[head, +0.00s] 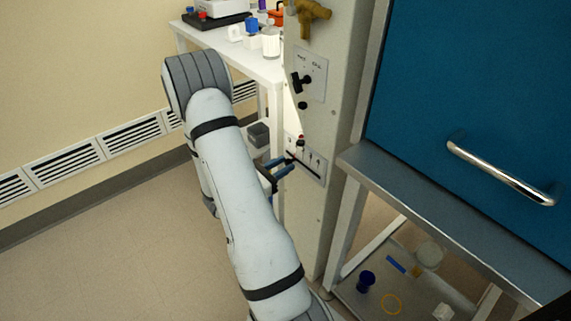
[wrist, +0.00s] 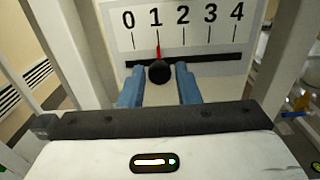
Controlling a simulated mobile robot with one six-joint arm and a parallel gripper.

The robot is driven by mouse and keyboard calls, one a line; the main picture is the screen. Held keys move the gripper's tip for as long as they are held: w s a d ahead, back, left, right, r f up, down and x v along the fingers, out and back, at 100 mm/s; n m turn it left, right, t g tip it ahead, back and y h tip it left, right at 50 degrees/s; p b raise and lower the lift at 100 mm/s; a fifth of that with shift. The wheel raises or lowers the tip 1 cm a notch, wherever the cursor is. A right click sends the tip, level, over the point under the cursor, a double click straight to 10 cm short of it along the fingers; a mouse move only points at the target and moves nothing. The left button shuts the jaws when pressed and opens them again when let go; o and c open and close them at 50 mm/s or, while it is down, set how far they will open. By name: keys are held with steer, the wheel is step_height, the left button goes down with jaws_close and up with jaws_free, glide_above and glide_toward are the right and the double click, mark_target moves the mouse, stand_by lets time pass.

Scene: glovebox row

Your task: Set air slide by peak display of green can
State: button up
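The air slide is a black knob (wrist: 159,72) with a red pointer in a dark slot, under a white scale plate (wrist: 185,25) marked 0 to 4. The pointer stands at 1. In the head view the slide's plate (head: 318,166) is on the side of a pale post. My gripper (wrist: 160,70) is open, its blue fingers on either side of the knob with a gap showing at each side. In the head view my gripper (head: 283,166) is at the plate, partly hidden by my arm. I see no green can and no peak display.
Above the slide plate are a black rotary handle (head: 301,82) and a brass valve (head: 310,10). A blue glovebox front with a metal handle (head: 500,172) and grey ledge (head: 440,218) is to the right. A white table (head: 255,66) with labware stands behind.

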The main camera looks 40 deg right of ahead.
steer(key=o, duration=0.3)
steer(key=a, duration=0.7)
steer(key=shift+w+a+p, duration=0.35)
stand_by(0.3)
